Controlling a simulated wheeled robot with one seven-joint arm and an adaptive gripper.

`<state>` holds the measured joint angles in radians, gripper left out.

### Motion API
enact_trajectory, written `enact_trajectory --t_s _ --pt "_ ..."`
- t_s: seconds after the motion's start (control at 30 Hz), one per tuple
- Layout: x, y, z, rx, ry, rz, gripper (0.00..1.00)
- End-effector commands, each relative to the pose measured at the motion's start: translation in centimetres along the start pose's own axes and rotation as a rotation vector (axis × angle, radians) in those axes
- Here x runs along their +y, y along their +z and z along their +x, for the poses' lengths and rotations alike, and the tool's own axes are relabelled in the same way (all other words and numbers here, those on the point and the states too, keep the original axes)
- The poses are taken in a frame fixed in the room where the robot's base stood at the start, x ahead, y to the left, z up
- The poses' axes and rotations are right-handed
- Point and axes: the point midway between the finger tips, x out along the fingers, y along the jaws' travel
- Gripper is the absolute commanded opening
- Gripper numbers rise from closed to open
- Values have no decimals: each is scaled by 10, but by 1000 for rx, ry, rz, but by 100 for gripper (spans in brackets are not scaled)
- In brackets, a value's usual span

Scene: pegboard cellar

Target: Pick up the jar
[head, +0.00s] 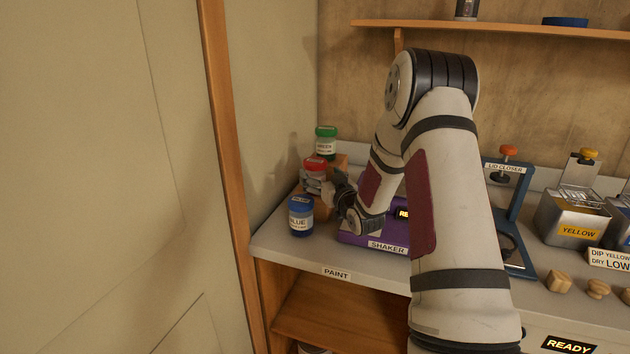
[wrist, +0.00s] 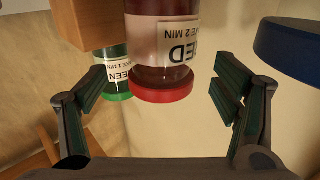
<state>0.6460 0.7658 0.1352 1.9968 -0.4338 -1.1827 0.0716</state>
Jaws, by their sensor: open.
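Three lidded jars stand at the left end of the counter. The red-lidded jar (head: 314,172) is in the middle, the green-lidded jar (head: 326,142) is behind it, and the blue-lidded jar (head: 300,215) is in front. My gripper (head: 325,190) is beside the red jar and partly covers it. In the wrist view, which is upside down, my gripper (wrist: 163,88) is open, with the red jar (wrist: 162,50) between its spread fingers and visible gaps on both sides. The green jar (wrist: 116,75) is farther off, near one finger; the blue lid (wrist: 290,48) is by the other.
A purple shaker (head: 375,237) sits right of the jars, under my arm. A blue lid closer (head: 512,215) and a yellow dip tank (head: 573,218) are farther right. A wall and wooden post (head: 228,150) bound the left. A shelf (head: 520,28) hangs above.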

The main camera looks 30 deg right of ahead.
Motion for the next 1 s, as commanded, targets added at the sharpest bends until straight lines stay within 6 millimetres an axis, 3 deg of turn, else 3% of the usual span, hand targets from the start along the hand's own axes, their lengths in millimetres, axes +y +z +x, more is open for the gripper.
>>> enact_trajectory --t_s 0.23,0.57,0.87,1.0 --pt "-2 -2 35 2 -1 0 82" --pt "-2 -2 42 0 -1 0 82" --pt "-1 -2 42 0 0 0 18" --pt "-1 -3 42 3 0 0 17"
